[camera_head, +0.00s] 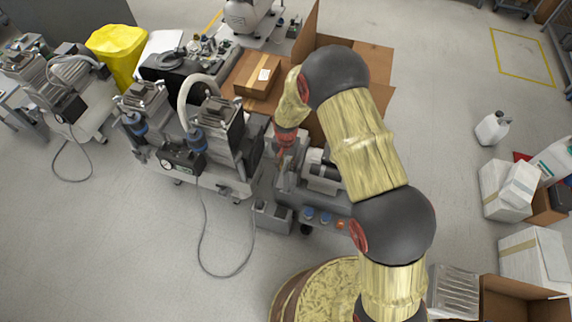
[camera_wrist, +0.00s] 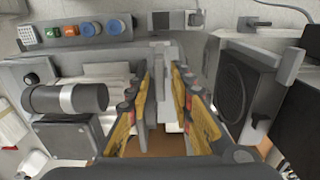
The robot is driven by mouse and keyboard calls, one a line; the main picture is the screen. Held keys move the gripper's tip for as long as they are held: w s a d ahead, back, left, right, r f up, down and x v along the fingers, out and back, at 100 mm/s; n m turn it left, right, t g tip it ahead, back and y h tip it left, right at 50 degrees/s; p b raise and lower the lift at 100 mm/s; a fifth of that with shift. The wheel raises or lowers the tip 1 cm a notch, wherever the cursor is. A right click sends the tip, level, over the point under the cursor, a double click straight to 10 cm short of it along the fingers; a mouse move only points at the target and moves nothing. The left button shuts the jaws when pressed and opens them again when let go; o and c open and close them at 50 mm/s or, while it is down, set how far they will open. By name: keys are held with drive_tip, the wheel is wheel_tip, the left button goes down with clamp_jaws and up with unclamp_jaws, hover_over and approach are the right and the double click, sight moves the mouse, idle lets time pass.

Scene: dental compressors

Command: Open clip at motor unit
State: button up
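The motor unit shows in the head view as a grey block (camera_head: 322,174) with a dark and white cylinder, right of the compressors. In the wrist view its black cylinder with a white band (camera_wrist: 65,98) lies left of my gripper (camera_wrist: 164,70). My gripper is open, with its two yellow-and-grey fingers apart on either side of a narrow grey upright piece (camera_wrist: 161,84). I cannot tell whether this piece is the clip or whether a finger touches it. In the head view my gripper (camera_head: 284,152) is small, partly hidden and reaches down at the unit's left side.
Blue, green and orange buttons (camera_wrist: 76,29) sit on a grey panel at the unit's edge. A compressor with a dark grille (camera_wrist: 228,88) stands close on the right in the wrist view. A cardboard box (camera_head: 257,76) lies behind. Open floor (camera_head: 130,250) is at the front left.

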clamp_jaws()
idle(0.5)
drive_tip(key=n+p, duration=0.1)
drive_tip(key=n, duration=0.2)
drive_tip(key=shift+n+p, duration=0.4)
drive_tip(key=n+p, duration=0.1)
drive_tip(key=n, duration=0.3)
drive_tip(key=shift+n, duration=0.3)
drive_tip(key=n+p, duration=0.1)
drive_tip(key=n, duration=0.4)
drive_tip(key=shift+p, duration=0.3)
drive_tip(key=shift+n+p, duration=0.35)
drive_tip(key=shift+n, duration=1.95)
